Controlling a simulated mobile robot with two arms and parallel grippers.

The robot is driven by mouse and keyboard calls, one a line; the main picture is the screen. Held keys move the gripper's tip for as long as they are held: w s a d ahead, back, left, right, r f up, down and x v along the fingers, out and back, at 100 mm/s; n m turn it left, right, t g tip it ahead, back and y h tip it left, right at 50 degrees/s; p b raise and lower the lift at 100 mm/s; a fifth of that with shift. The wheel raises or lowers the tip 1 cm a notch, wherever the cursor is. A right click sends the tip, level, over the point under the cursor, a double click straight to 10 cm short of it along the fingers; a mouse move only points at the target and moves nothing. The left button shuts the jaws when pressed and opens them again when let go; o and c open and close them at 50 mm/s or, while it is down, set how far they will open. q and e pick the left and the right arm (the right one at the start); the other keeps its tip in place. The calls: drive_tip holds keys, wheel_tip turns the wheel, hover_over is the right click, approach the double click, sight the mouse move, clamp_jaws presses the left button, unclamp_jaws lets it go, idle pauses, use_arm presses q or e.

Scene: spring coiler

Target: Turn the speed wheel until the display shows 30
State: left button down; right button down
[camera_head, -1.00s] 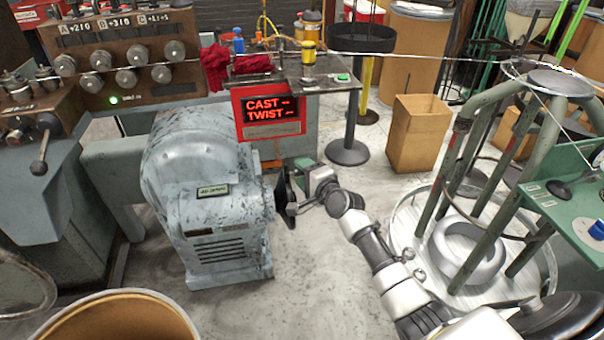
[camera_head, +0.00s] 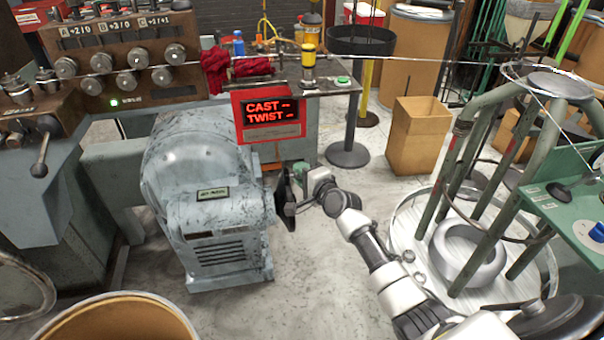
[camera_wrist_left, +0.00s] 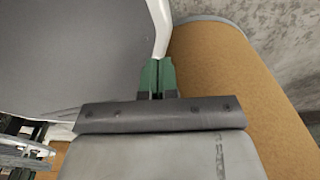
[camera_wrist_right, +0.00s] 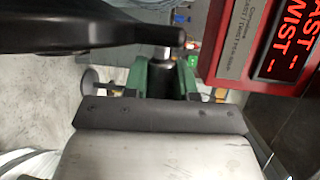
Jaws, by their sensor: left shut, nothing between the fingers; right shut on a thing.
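The speed wheel (camera_head: 285,199) is a dark disc seen nearly edge-on, on the right side of the grey motor housing (camera_head: 205,165). My right gripper (camera_head: 302,169) is beside the wheel's upper right edge. In the right wrist view its green fingers (camera_wrist_right: 162,80) are shut on the black wheel handle (camera_wrist_right: 158,62), with the dark wheel rim (camera_wrist_right: 90,28) close in front. A small display plate (camera_head: 213,193) on the housing is too small to read. My left gripper (camera_wrist_left: 157,80) is shut and empty; it is outside the head view.
A red display box (camera_head: 268,118) reads CAST -- and TWIST --. A brown drum (camera_head: 115,312) stands at the front left, and a cardboard box (camera_head: 419,136) behind right. A green-legged stand (camera_head: 480,185) is on the right.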

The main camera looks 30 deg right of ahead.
drive_tip(key=shift+w+r+p, duration=0.1)
drive_tip(key=shift+r+p, duration=0.1)
drive_tip(key=shift+p, duration=0.2)
drive_tip(key=w+g+p, duration=0.1)
drive_tip(key=p, duration=0.1)
drive_tip(key=w+f+m+g+p, duration=0.1)
drive_tip(key=w, duration=0.1)
drive_tip(key=w+d+g+p, duration=0.1)
drive_tip(key=g+p, duration=0.1)
drive_tip(key=shift+w+d+f+p, duration=0.1)
drive_tip(key=shift+w+f+p, duration=0.1)
drive_tip(key=shift+w+p, duration=0.15)
drive_tip(key=shift+w, duration=0.1)
drive_tip(key=c, duration=0.9)
unclamp_jaws()
